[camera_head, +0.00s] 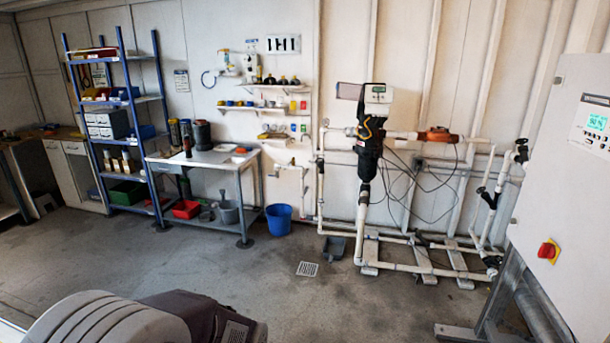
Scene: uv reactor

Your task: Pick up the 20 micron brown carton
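I cannot pick out a 20 micron brown carton for certain from this distance. A blue-framed shelf unit (127,60) stands at the left against the back wall with boxes, bins and bottles on its levels. A brownish and yellow low item (92,53) lies on its top shelf, too small to identify or read. Neither of my grippers shows in the head view.
A workbench (215,160) stands right of the shelf unit, with a red bin (186,209) below and a blue bucket (279,220) beside it. White piping (400,267) fills the back right. A grey cabinet (570,150) stands at right.

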